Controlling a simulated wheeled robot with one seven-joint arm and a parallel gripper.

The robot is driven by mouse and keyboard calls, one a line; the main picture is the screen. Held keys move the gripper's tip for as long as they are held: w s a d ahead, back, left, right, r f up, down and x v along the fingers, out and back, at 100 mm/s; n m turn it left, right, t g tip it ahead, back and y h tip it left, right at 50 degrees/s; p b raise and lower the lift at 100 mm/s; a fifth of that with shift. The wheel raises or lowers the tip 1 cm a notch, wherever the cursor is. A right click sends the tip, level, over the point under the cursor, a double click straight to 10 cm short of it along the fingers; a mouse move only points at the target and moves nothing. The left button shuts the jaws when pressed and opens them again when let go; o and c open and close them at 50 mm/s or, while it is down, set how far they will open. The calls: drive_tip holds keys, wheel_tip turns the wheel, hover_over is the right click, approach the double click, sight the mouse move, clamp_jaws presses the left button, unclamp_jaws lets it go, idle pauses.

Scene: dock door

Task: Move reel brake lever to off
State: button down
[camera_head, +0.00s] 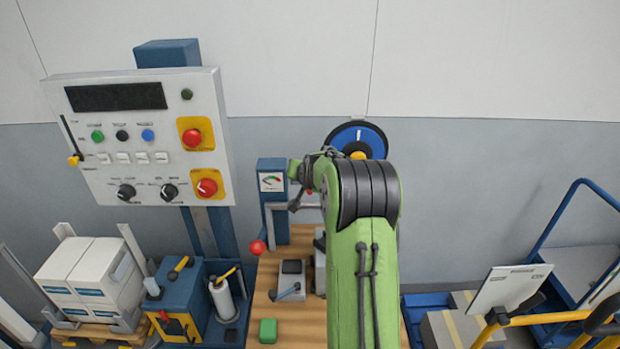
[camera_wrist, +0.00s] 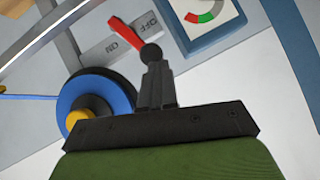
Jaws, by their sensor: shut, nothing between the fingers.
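The reel brake lever (camera_wrist: 125,37) is a short red handle in the wrist view. It lies across a grey plate (camera_wrist: 97,55) marked OFF and ON, between the two words. Its lower end meets or passes behind my fingertips, so I cannot tell whether they touch. My gripper (camera_wrist: 151,54) is dark and shut, with nothing between its fingers. The reel (camera_wrist: 122,92), blue and black with a yellow hub, is left of the fingers. In the head view the reel (camera_head: 345,137) is on the wall, partly behind my green arm, which hides the lever.
A blue gauge post (camera_head: 271,165) stands just left of my arm; its gauge (camera_wrist: 205,12) is near the lever. A red ball handle (camera_head: 257,247) sticks out lower down. The wooden bench (camera_head: 300,328) holds small items. A control panel (camera_head: 140,100) stands left, a blue-railed cart (camera_head: 555,225) right.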

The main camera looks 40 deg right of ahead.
drive_tip(key=shift+r+p, duration=0.55)
drive_tip(key=shift+r, duration=0.25)
drive_tip(key=shift+d, duration=0.1)
drive_tip(key=d+r+v, duration=0.1)
drive_tip(key=d+v, duration=0.1)
drive_tip(key=v, duration=1)
drive_tip(key=shift+s+r, duration=0.2)
drive_tip(key=shift+r, duration=0.4)
